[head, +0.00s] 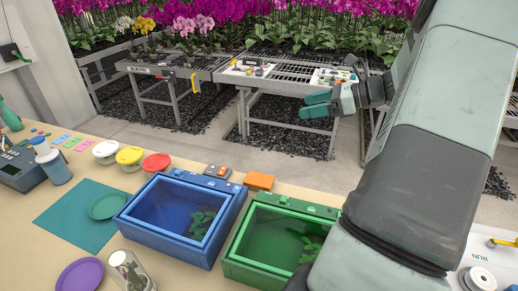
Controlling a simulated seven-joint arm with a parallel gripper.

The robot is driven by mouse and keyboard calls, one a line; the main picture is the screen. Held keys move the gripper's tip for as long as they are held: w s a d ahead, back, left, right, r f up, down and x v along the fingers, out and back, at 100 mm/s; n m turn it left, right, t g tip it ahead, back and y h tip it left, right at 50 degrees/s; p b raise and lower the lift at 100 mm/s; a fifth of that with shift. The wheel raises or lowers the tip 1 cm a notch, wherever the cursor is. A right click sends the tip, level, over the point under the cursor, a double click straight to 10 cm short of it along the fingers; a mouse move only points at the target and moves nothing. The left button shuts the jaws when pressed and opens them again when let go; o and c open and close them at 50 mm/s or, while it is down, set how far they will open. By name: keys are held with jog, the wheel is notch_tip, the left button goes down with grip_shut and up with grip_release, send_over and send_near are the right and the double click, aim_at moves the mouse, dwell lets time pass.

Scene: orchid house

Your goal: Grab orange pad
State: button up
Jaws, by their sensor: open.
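An orange block-like pad (259,181) lies on the tan table behind the gap between the blue box and the green box. It looks flat-topped and fully in view. My gripper (311,104) has teal fingers pointing left. It is open and empty, up and to the right of the orange pad in the picture, and clearly apart from it. My arm fills the right side of the view and hides part of the table there.
Mesh benches (290,77) with orchids stand beyond.

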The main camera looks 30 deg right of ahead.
send_near(272, 183)
jog(key=x, duration=1)
jog(key=shift+w+d+f, duration=0.1)
jog(key=shift+w+f, duration=0.05)
jog(key=shift+f, duration=0.15)
jog(key=c, duration=0.7)
